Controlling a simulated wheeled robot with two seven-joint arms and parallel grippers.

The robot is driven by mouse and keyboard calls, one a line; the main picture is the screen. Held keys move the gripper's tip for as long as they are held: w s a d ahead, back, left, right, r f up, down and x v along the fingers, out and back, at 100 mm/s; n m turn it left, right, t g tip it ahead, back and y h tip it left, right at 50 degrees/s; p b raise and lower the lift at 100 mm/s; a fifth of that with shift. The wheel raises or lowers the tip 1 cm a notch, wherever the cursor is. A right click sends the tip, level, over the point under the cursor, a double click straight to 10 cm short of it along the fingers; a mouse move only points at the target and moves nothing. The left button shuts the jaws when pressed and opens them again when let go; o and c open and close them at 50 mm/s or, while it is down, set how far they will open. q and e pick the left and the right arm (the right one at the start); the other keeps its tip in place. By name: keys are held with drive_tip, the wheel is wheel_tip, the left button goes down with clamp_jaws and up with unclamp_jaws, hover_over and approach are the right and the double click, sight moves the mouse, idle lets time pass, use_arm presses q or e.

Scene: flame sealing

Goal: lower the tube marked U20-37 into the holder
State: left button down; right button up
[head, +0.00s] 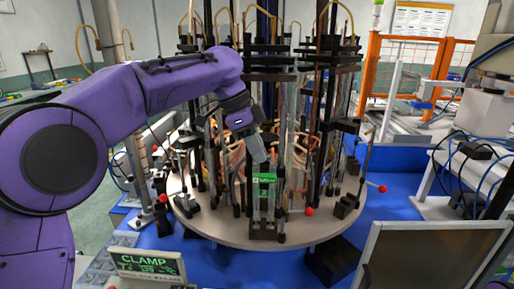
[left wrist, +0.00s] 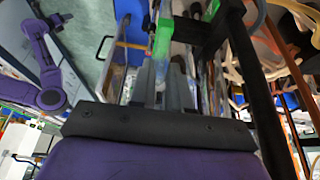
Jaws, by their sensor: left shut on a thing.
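A clear tube with a green label (head: 264,188) stands upright at the front of the round carousel; its marking is too small to read. Its green label also shows in the left wrist view (left wrist: 163,38). My left gripper (head: 258,152) is at the tube's upper part, with its grey fingers (left wrist: 165,80) shut on it. A dark holder block (head: 264,231) sits on the carousel plate at the tube's lower end. I cannot tell whether the tube's bottom is inside the holder or just above it. My right gripper is not in view.
The round carousel plate (head: 215,227) carries several dark posts, hoses and glass tubes close around my left gripper. A sign reading CLAMP (head: 148,265) stands at the front left. A grey-framed panel (head: 432,255) stands at the front right. Blue surface shows around the carousel.

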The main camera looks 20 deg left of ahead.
use_arm(q)
drive_tip(key=shift+f+b, duration=0.65)
drive_tip(key=shift+f, duration=0.6)
drive_tip(key=c, duration=1)
unclamp_jaws()
wheel_tip(320, 180, up, 5)
drive_tip(key=p, duration=0.6)
drive_tip(key=shift+f, duration=0.2)
drive_tip(key=p+v, duration=0.1)
drive_tip(key=v, duration=0.9)
drive_tip(key=shift+r+p, duration=0.2)
drive_tip(key=shift+p, duration=0.15)
